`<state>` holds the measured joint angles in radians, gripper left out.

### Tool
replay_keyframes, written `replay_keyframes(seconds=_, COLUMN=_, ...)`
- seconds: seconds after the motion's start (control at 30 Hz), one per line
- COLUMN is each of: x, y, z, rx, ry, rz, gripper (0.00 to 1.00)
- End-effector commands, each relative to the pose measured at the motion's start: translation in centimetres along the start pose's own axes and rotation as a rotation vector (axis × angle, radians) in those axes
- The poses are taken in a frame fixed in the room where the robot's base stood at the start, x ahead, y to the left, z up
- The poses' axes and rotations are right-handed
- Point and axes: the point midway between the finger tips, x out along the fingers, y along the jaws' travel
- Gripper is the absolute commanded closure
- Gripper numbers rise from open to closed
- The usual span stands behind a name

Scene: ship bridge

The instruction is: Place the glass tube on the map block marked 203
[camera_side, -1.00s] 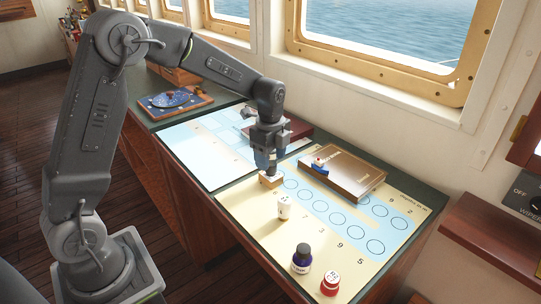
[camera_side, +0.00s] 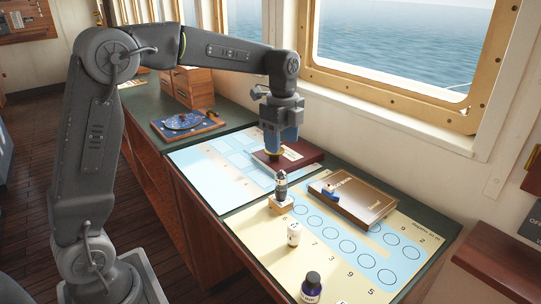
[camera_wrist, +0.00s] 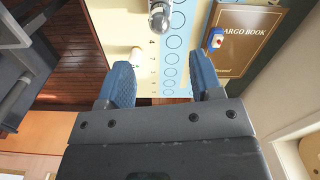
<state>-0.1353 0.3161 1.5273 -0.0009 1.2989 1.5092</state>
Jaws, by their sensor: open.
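A small dark, shiny upright tube (camera_side: 281,184) with a pale band stands on a light wooden block (camera_side: 280,204) near the chart's far left corner. I take it as the glass tube; its shiny end also shows at the top of the wrist view (camera_wrist: 159,16). The number on the block cannot be read. My gripper (camera_side: 275,148) is beyond and above the tube, over a dark red book, and apart from the tube. In the wrist view its blue fingers (camera_wrist: 161,72) are spread with nothing between them.
The brown cargo book (camera_side: 352,197) lies right of the block with a small red-blue-white piece (camera_side: 329,190) on it. A white cup-like piece (camera_side: 293,234) and a dark ink bottle (camera_side: 311,287) stand nearer. The dark red book (camera_side: 308,152) lies behind.

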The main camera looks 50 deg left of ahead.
Motion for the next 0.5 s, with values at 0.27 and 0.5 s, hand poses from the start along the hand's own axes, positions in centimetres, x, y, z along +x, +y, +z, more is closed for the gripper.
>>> replay_keyframes(seconds=0.27, x=-2.0, y=2.8, z=-0.5, rx=-0.137, ry=0.008, rz=-0.056, gripper=0.40)
replay_keyframes(seconds=0.5, x=-4.5, y=11.7, z=-1.3, rx=-0.592, ry=0.093, rz=-0.208, gripper=0.40)
